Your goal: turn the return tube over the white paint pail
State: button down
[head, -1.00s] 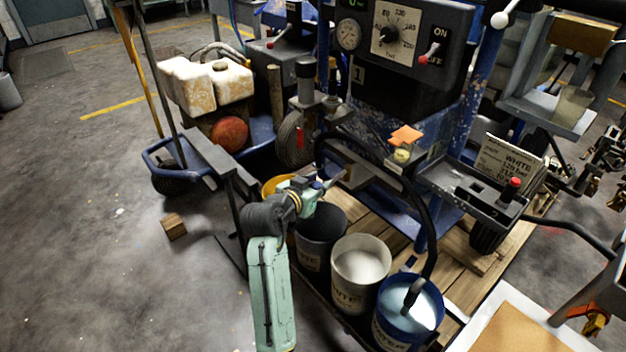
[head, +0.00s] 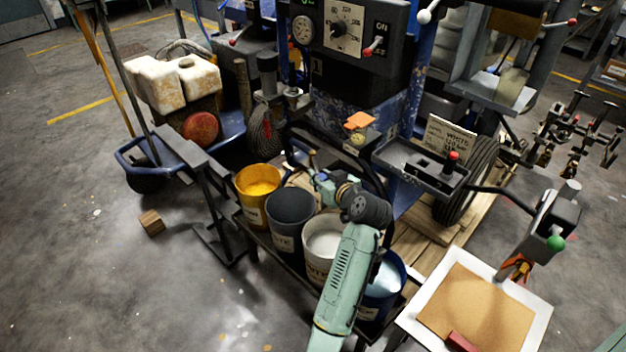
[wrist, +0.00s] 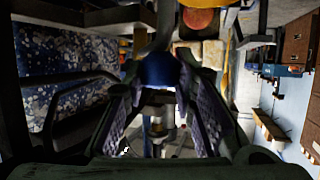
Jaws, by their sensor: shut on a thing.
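The white paint pail (head: 323,236) stands in the row of pails on the cart, with pale paint in it. My arm crosses in front of its right side. My gripper (head: 314,172) is above and behind the pails, small and partly hidden by my wrist. In the wrist view it is shut on a blue part (wrist: 158,70), which seems to belong to the return tube, with a grey length running up from it. The tube's outlet is hidden, so I cannot tell which pail it is over.
A dark grey pail (head: 290,212) and a yellow pail (head: 258,184) stand left of the white one. A blue pail (head: 385,287) stands right, partly behind my arm. A black hose (head: 378,165) arcs close beside my wrist. A tray with a red knob (head: 453,156) juts out at right.

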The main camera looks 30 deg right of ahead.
jog(key=shift+d+n+y+b, duration=0.3)
jog(key=shift+d+n+y, duration=0.3)
jog(key=shift+y, duration=0.1)
jog(key=c, duration=1.3)
grip_release()
jog(key=shift+d, duration=0.1)
jog(key=shift+s, duration=0.15)
jog(key=v, duration=1.1)
jog(key=shift+s+r, duration=0.2)
jog(key=shift+s, duration=0.15)
